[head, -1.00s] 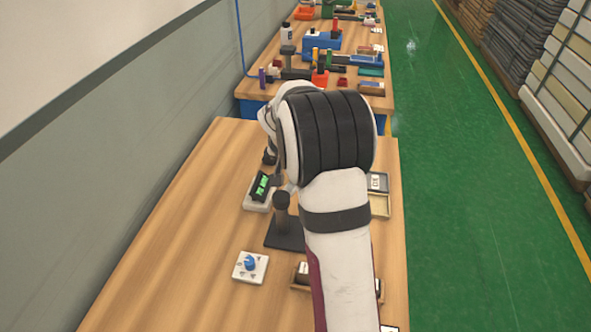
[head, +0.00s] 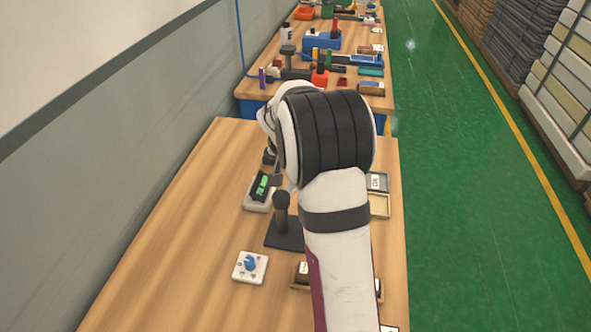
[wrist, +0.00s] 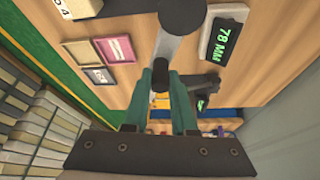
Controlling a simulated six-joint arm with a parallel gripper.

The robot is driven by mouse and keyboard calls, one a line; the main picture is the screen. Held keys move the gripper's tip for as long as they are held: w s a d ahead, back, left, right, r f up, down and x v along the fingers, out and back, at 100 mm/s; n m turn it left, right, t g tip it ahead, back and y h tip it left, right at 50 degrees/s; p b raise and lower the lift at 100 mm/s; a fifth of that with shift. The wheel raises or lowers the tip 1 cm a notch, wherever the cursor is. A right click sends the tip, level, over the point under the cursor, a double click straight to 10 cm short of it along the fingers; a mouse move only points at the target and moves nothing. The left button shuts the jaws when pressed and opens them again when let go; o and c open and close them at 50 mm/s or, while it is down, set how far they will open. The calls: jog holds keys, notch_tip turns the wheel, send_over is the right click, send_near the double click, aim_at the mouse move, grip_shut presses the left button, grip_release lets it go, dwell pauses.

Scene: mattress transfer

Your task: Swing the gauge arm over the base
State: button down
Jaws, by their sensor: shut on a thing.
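The gauge stand shows in the head view as a dark upright post (head: 282,212) on a black base plate (head: 272,238), partly hidden by my arm. In the wrist view its round dark cap (wrist: 183,16) is at the top, and the pale grey gauge arm (wrist: 172,48) runs from it towards my gripper. My gripper (wrist: 160,82) has teal fingers shut on the dark end of the gauge arm. The readout box (wrist: 225,42) reads 78 MM in the wrist view; it also shows left of my arm in the head view (head: 257,193). My arm hides the grip in the head view.
A white dial box (head: 250,266) lies front left of the stand. A grey tray (head: 377,181) and a cream tray (head: 380,206) lie right of my arm. A partly hidden wooden holder (head: 300,276) is in front. The table's left side is clear.

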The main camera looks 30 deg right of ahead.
jog(key=s+a+m+g, duration=0.1)
jog(key=s+m+g, duration=0.4)
jog(key=m, duration=0.8)
jog(key=shift+s+a+m, duration=0.25)
jog(key=shift+s+m, duration=0.05)
jog(key=shift+s, duration=0.85)
jog(key=c, duration=0.7)
grip_release()
jog(key=shift+c, duration=0.2)
jog(key=v, duration=1.5)
jog(key=shift+w+r, duration=0.2)
jog(key=shift+r, duration=0.15)
